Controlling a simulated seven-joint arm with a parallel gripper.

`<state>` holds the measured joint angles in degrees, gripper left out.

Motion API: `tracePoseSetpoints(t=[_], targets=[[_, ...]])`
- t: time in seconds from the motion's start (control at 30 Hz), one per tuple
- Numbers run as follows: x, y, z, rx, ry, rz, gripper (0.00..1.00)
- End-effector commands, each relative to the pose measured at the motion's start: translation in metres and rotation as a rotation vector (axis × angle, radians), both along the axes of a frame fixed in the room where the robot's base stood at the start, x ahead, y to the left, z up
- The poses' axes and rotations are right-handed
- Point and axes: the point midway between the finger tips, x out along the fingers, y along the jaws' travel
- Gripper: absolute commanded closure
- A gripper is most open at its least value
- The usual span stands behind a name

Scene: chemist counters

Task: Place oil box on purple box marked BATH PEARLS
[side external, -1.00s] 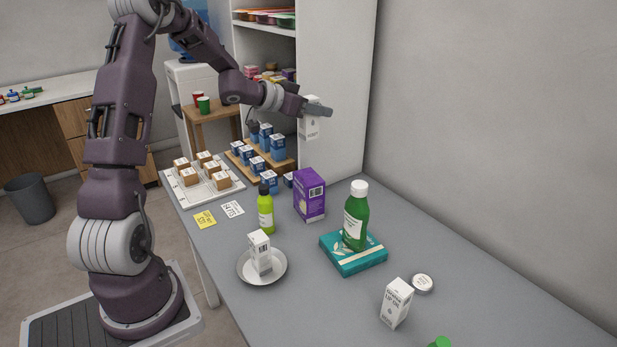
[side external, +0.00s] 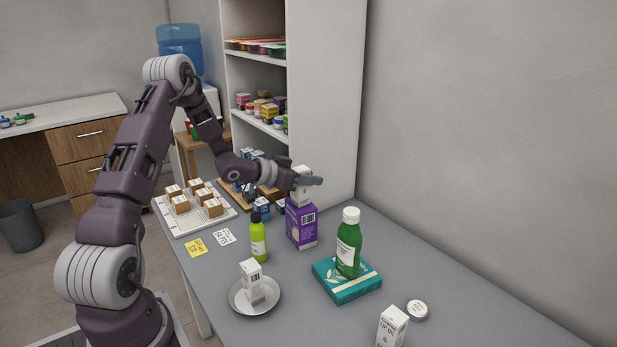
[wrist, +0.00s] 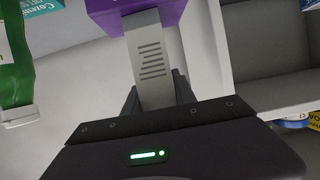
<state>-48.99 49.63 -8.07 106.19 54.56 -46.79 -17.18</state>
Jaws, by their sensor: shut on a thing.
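My gripper (side external: 306,181) is shut on a small white oil box (side external: 299,196), upright, directly over the purple box (side external: 302,227) in the side view. The oil box's lower end is at the purple box's top; I cannot tell whether they touch. The purple box stands upright on the counter, its lettering too small to read here. In the wrist view the purple box (wrist: 105,14) shows at the top, behind a pale striped piece that I cannot identify for sure.
A green bottle (side external: 348,245) stands on a teal box (side external: 346,287) to the right. A lime bottle (side external: 258,242) and a plate (side external: 238,298) with a white box (side external: 252,284) are in front. Another white box (side external: 391,328), marked LIP OIL, and a round tin (side external: 416,310) stand near right.

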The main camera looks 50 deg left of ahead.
Motion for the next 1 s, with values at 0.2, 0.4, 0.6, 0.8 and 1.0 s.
tracePoseSetpoints(t=[0.2, 0.4, 0.6, 0.8, 1.0], targets=[[0.000, 0.000, 0.000, 0.000, 0.000, 0.000, 0.46], [0.000, 0.000, 0.001, 0.000, 0.000, 0.000, 0.46], [-0.028, 0.001, 0.015, 0.000, 0.002, 0.004, 0.46], [-0.079, 0.001, 0.036, 0.001, 0.000, 0.004, 0.46], [-0.107, 0.000, 0.048, 0.002, 0.000, 0.001, 0.46]])
